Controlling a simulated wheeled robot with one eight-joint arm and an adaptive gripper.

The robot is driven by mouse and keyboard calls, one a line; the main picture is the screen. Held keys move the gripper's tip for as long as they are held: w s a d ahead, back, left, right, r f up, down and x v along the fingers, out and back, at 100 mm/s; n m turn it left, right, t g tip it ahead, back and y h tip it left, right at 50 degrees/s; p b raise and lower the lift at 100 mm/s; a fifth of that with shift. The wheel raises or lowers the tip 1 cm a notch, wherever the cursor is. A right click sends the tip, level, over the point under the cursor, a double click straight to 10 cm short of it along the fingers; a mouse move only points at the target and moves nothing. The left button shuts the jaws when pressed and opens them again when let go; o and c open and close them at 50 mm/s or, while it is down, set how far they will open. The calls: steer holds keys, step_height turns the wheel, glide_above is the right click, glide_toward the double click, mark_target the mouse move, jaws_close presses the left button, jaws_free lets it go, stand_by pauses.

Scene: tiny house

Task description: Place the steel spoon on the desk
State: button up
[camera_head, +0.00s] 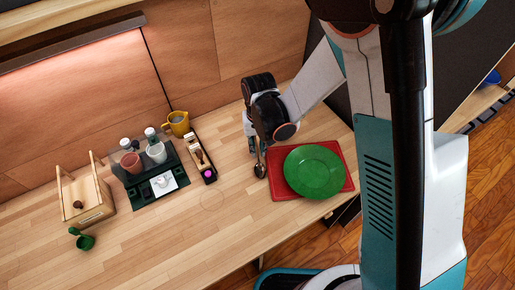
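My gripper (257,143) is over the wooden desk (210,225), pointing down, just left of the red tray. The steel spoon (260,169) shows below the fingers, upright with its bowl low, close to the desk top. The fingers appear shut on its upper part, which they hide. I cannot tell whether the bowl touches the desk.
A green plate (314,172) lies on the red tray (342,154) right of the spoon. A dark tray (139,197) with cups, a yellow mug (179,123), a narrow organizer (200,158), a wooden box (85,199) and a green cup (84,241) stand left. The desk's front middle is clear.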

mark_target(258, 154)
step_height(258, 154, up, 9)
steer(key=p, duration=0.2)
steer(key=shift+p, duration=0.4)
steer(key=shift+d+r, duration=0.1)
steer(key=shift+r, duration=0.05)
